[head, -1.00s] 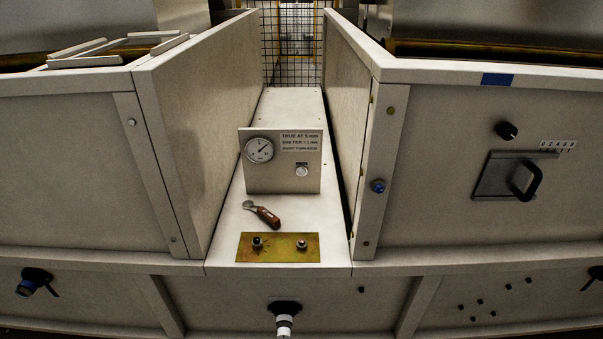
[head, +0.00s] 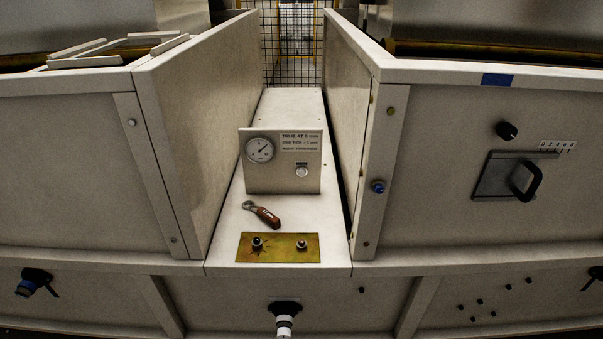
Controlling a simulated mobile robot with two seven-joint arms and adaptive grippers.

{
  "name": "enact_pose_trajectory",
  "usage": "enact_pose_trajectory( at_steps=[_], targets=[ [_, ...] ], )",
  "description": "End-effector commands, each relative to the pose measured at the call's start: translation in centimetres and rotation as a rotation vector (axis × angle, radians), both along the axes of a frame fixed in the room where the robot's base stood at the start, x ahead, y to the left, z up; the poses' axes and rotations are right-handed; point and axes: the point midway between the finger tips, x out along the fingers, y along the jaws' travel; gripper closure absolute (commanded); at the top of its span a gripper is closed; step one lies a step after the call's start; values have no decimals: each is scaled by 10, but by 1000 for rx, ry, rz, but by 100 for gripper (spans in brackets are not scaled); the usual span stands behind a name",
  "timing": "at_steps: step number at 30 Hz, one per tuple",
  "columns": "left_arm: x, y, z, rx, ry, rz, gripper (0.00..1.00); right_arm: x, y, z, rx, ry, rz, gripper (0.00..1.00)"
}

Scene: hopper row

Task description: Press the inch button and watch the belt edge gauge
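The belt edge gauge is a round white dial (head: 260,150) on the left of an upright beige panel (head: 270,180). Its dark needle points to the upper right; the scale is too small to read. Printed text right of the dial starts "TRUE AT 5 mm". A round pale button (head: 302,172) sits below the text, under a small label I cannot read; it looks like the inch button. Neither of my grippers is in view, and nothing touches the button.
A brown-handled tool (head: 263,214) lies before the panel. A brass plate (head: 278,248) with two studs is at the ledge's front. Tall walls (head: 190,130) flank the channel left and right (head: 352,110). A black-handled hatch (head: 515,177) is at right. A mesh fence (head: 295,50) stands behind.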

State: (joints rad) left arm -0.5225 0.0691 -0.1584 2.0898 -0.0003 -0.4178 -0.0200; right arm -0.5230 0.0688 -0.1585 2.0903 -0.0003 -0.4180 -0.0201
Motion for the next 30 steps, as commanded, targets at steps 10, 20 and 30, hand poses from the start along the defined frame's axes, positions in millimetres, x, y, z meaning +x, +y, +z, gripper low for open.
enact_pose_trajectory(
  at_steps=[10, 20, 30],
  targets=[
    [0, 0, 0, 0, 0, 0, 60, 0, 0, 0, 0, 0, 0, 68],
    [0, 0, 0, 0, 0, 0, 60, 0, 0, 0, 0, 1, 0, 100],
    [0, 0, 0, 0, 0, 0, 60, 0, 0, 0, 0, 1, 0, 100]
  ],
)
